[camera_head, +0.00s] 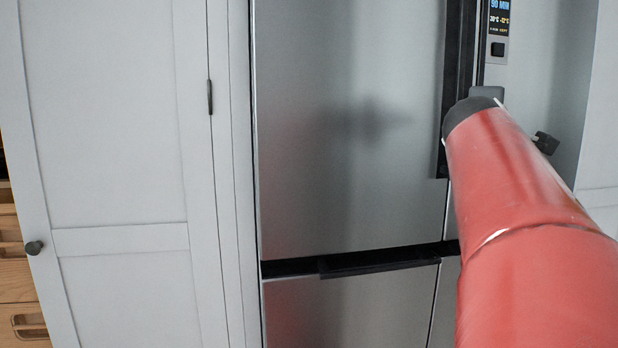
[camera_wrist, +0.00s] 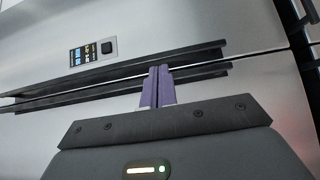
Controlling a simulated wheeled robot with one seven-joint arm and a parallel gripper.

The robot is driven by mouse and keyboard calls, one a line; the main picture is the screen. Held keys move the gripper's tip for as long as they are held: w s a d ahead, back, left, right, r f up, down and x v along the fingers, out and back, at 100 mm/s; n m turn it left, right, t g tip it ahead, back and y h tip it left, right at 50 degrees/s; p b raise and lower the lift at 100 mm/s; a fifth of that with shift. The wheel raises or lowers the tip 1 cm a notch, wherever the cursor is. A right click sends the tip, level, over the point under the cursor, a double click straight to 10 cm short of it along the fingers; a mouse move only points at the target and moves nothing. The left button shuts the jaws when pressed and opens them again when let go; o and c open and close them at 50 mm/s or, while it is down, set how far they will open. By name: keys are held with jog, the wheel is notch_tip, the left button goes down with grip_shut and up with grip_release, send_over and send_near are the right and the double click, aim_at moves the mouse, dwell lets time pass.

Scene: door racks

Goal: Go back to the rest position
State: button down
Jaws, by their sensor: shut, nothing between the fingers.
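My gripper (camera_wrist: 158,77) shows in the wrist view with its two purple fingers together and nothing between them. Its fingertips appear in front of the dark vertical handles (camera_wrist: 95,80) of a steel fridge (camera_wrist: 195,30); I cannot tell whether they touch. In the head view my red arm reaches in from the lower right towards the fridge (camera_head: 345,110), and the gripper is hidden behind it. The fridge doors look closed.
A white cabinet door (camera_head: 115,120) with a dark round knob (camera_head: 34,247) stands left of the fridge. Wooden drawers (camera_head: 18,285) show at the far left. A small lit display (camera_head: 499,17) is on the fridge's right door. A dark horizontal handle (camera_head: 380,263) crosses below.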

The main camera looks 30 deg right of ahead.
jog(key=w+a+f+m+t+y, duration=0.1)
jog(key=w+a+f+y, duration=0.35)
jog(key=a+f, duration=0.7)
jog(key=w+a+f+m+t+y, duration=0.15)
jog(key=w+a+f+y, duration=0.35)
jog(key=a+f, duration=0.65)
jog(key=s+a+f+m+g+y, duration=0.1)
jog(key=s+a+f+g+y, duration=0.1)
jog(key=s+a+f, duration=0.3)
jog(key=s+a+f+m+g+y, duration=0.1)
jog(key=s+a+f+y, duration=0.3)
jog(key=a+f, duration=0.9)
jog(key=a+y, duration=0.1)
jog(key=a, duration=0.1)
jog(key=shift+s+a+g, duration=0.35)
jog(key=shift+a, duration=0.05)
